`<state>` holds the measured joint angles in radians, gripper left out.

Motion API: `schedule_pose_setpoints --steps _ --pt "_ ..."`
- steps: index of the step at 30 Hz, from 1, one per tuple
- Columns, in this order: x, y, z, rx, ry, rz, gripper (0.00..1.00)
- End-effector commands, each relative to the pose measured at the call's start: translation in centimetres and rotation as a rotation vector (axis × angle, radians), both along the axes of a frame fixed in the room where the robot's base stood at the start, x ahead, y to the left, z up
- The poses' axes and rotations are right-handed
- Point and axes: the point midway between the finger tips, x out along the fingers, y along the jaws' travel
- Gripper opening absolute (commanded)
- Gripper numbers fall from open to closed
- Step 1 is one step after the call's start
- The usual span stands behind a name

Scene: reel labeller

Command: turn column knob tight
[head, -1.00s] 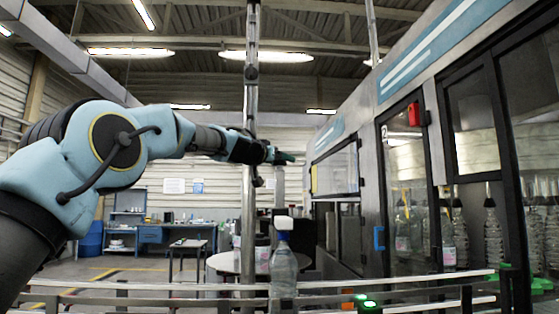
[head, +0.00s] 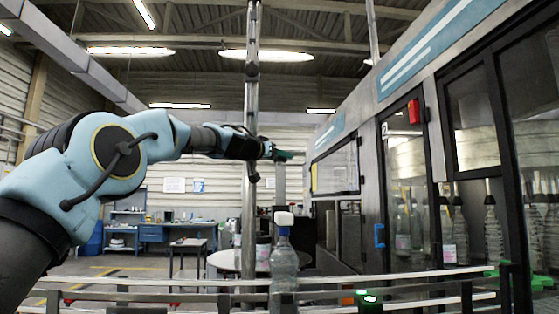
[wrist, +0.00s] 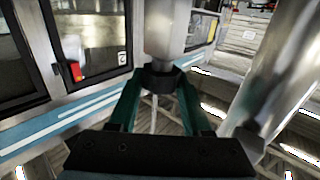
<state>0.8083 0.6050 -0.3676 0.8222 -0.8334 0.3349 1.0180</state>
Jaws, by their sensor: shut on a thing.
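The column (head: 249,205) is a tall shiny metal post in the middle of the head view, and it crosses the right side of the wrist view (wrist: 272,88). My gripper (head: 283,155) is at the column, at the end of my outstretched arm. In the wrist view my gripper (wrist: 162,82) has its two green fingers closed on a dark knob (wrist: 160,72). The knob sits against the end of a pale grey cylinder. In the head view the knob is too small or hidden to make out.
A machine with glass doors (head: 408,180) fills the right side. A conveyor with rails (head: 180,298) runs across the front, with a white-capped bottle (head: 284,262) on it. A blue workbench (head: 155,233) stands at the back left. A dark clamp (head: 252,72) sits higher on the column.

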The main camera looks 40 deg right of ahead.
Motion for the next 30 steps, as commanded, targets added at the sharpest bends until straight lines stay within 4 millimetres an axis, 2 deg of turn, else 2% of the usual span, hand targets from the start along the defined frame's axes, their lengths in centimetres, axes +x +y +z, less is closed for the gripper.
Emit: schedule_pose_setpoints --steps 13,14,21,30 --pt "-0.01 0.16 0.13 -0.002 0.000 -0.054 0.00" --pt "-0.01 0.16 0.13 -0.002 0.000 -0.054 0.51" --pt "0.03 0.17 0.09 -0.002 0.000 -0.053 0.78" --pt "0.05 0.33 0.00 -0.002 0.000 -0.052 0.79"
